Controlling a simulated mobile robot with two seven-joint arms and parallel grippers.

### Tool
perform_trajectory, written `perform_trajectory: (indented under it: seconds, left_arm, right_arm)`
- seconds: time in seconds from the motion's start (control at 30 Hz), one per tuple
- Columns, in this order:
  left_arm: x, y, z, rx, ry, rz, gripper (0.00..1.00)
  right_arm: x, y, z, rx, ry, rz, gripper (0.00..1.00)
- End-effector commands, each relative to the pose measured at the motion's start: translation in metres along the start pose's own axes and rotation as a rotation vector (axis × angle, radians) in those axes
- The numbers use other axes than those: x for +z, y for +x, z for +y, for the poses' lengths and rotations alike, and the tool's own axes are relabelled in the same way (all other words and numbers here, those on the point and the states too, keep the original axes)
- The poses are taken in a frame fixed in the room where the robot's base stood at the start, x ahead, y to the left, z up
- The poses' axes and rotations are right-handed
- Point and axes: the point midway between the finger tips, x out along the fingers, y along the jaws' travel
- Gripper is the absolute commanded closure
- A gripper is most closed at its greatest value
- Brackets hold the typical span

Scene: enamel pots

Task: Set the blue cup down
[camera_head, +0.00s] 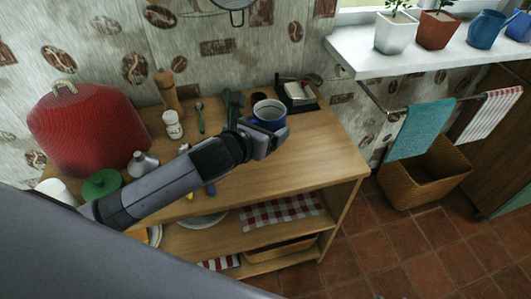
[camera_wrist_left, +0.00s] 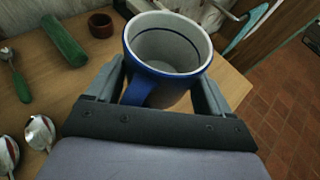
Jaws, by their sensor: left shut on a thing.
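In the left wrist view the cup (camera_wrist_left: 190,38) stands roughly upright between the fingers. Its blue handle (camera_wrist_left: 139,90) points toward the palm, and my left gripper (camera_wrist_left: 157,88) is shut on the cup at the handle side. The cup's base is hidden, so I cannot tell whether it touches the table. My right gripper is not in view.
A small brown bowl (camera_head: 258,97) and a dish on a dark tray (camera_head: 297,93) stand close behind the cup. A shaker (camera_head: 173,124), a mill (camera_head: 167,92) and a red cover (camera_head: 80,130) are farther left. The table's right end is clear.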

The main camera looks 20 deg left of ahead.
Motion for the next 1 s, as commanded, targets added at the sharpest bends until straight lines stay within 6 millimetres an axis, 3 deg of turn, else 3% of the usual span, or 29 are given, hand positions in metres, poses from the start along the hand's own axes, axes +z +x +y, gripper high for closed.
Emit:
perform_trajectory:
  seconds: [0.1, 0.27, 0.5, 0.97, 1.0]
  left_arm:
    - [-0.022, 0.009, 0.0, 0.0, -0.002, -0.001, 0.58]
    - [-0.032, 0.014, 0.001, 0.0, 0.0, -0.003, 0.58]
    - [-0.065, 0.027, 0.0, -0.001, -0.003, -0.002, 0.58]
    - [-0.072, 0.031, 0.001, 0.0, 0.001, -0.004, 0.58]
    - [-0.073, 0.031, 0.001, 0.0, 0.0, -0.001, 0.09]
  right_arm:
    - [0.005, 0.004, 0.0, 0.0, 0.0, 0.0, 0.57]
    - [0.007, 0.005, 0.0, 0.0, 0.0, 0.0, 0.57]
    - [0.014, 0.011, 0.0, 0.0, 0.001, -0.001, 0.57]
    - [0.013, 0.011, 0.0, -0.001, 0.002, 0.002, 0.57]
    - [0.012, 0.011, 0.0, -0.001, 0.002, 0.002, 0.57]
